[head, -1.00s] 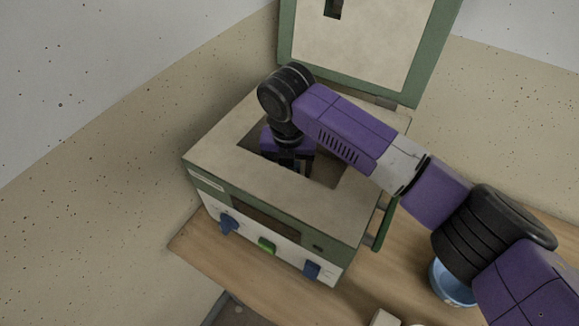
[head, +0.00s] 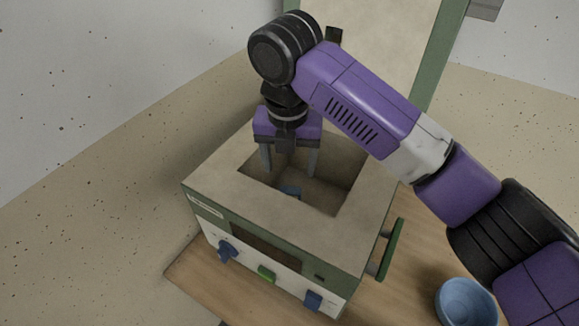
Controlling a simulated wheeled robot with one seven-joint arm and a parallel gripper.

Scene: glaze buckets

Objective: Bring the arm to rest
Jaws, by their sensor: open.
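My gripper (head: 290,172) points down over the square opening of the kiln-like box, its fingers apart and reaching to about the rim of the opening.
A blue bucket (head: 466,302) stands on the wooden table (head: 385,295) to the right of the box. A green handle (head: 392,250) sticks out from the box's right side. The space left of the box is clear.

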